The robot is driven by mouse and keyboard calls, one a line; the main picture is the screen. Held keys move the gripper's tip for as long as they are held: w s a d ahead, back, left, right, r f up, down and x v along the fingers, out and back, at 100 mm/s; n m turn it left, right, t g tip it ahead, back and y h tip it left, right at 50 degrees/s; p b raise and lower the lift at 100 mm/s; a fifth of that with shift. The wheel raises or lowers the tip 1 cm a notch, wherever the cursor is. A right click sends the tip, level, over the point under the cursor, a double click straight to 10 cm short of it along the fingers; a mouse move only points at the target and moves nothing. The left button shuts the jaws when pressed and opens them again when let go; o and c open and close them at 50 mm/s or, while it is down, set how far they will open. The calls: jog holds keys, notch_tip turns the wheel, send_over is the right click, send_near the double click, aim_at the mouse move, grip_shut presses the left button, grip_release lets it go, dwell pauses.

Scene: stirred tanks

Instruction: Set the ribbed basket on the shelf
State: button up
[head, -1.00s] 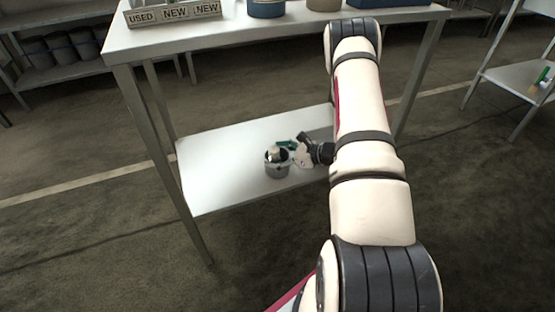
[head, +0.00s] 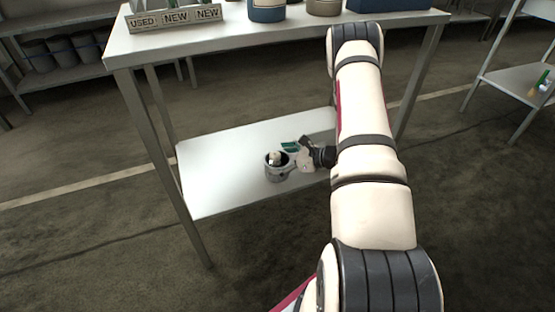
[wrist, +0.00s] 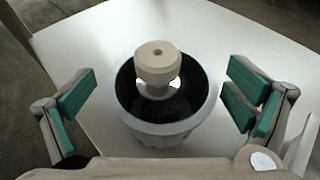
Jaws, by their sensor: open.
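The ribbed basket (head: 278,173) stands upright on the white lower shelf (head: 225,170) of the table. It is a small pale grey round vessel with a dark inside and a pale knobbed post in its middle. In the wrist view the basket (wrist: 165,132) sits between the green-padded fingers of my gripper (wrist: 162,90). The fingers are spread wide, with a gap on each side, and touch nothing that I can see. In the head view my gripper (head: 291,149) is just behind and right of the basket, partly hidden by its own wrist.
The table top (head: 290,32) is above the shelf, with a sign rack (head: 175,17) and blue containers on it. Table legs stand left and right. The lower shelf left of the basket is clear. Another table (head: 515,78) stands at the right.

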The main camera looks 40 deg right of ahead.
jog(key=p+v, duration=0.4)
jog(key=v, duration=0.7)
jog(key=w+a+r+n+g+y, duration=0.35)
jog(key=a+r+n, duration=0.35)
jog(key=a+r, duration=0.5)
jog(key=s+a+r+n+g+y, duration=0.1)
jog(key=s+a+r+n+g, duration=0.25)
jog(key=a+r, duration=0.35)
jog(key=s+a+r+n+g, duration=0.25)
jog(key=a+r+n, duration=0.3)
jog(key=r, duration=0.35)
jog(key=s+a+r+n+g+h, duration=0.2)
jog(key=s+a+r+n, duration=0.15)
jog(key=s, duration=0.35)
jog(key=s+a+r+n+g+h, duration=0.2)
jog(key=s+a+n, duration=0.2)
jog(key=s+a, duration=0.15)
jog(key=s+d+n+t+h, duration=0.1)
jog(key=s+d+n+h, duration=0.1)
jog(key=s, duration=0.4)
jog(key=s+d+n+t+h, duration=0.1)
jog(key=s+d+n+h, duration=0.1)
jog(key=s+n+h, duration=0.2)
jog(key=shift+s+r+h, duration=0.2)
jog(key=shift+s+h, duration=0.35)
jog(key=shift+s, duration=1.15)
